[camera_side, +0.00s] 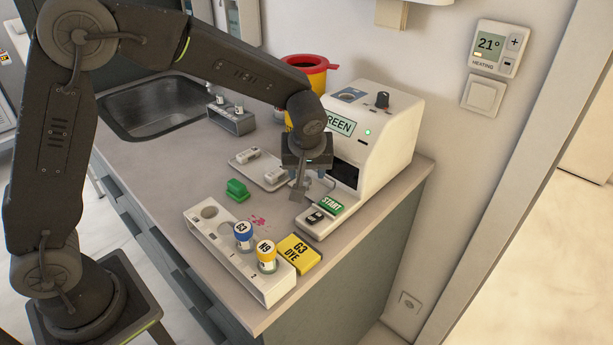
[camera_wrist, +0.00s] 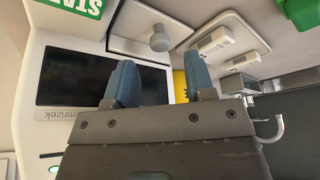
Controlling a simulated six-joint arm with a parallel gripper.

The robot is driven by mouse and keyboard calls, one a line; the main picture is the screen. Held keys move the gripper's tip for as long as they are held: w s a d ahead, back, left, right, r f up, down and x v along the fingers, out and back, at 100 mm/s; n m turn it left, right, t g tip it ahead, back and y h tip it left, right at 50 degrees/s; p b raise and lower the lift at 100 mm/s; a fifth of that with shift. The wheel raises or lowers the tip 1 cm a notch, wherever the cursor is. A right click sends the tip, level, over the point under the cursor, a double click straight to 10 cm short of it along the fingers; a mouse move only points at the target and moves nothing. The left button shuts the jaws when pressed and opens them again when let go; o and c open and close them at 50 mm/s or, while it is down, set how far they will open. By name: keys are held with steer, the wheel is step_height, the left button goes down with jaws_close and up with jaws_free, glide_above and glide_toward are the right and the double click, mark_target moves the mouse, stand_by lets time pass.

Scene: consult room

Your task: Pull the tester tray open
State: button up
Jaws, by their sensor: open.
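The tester (camera_side: 390,130) is a white machine on the counter's right end, with a lit screen and a dark window (camera_side: 344,173). In the wrist view the dark window (camera_wrist: 75,78) is at left. Beside it a pale panel, apparently the tray front (camera_wrist: 128,22), carries a round grey knob (camera_wrist: 160,40). My gripper (camera_side: 305,173) is low beside the tester's front and hides part of it. In the wrist view my gripper (camera_wrist: 160,65) is open, with the knob lying between the lines of its two blue fingers, just past their tips. Contact cannot be told.
A white rack (camera_side: 215,240) with blue-capped and yellow-capped pots stands at the front. The sink (camera_side: 155,105) is at the back left.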

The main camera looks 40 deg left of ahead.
mark_target(306, 180)
steer(key=shift+x, duration=1.9)
steer(key=shift+c, duration=0.4)
jaws_close()
steer(key=shift+s, duration=0.1)
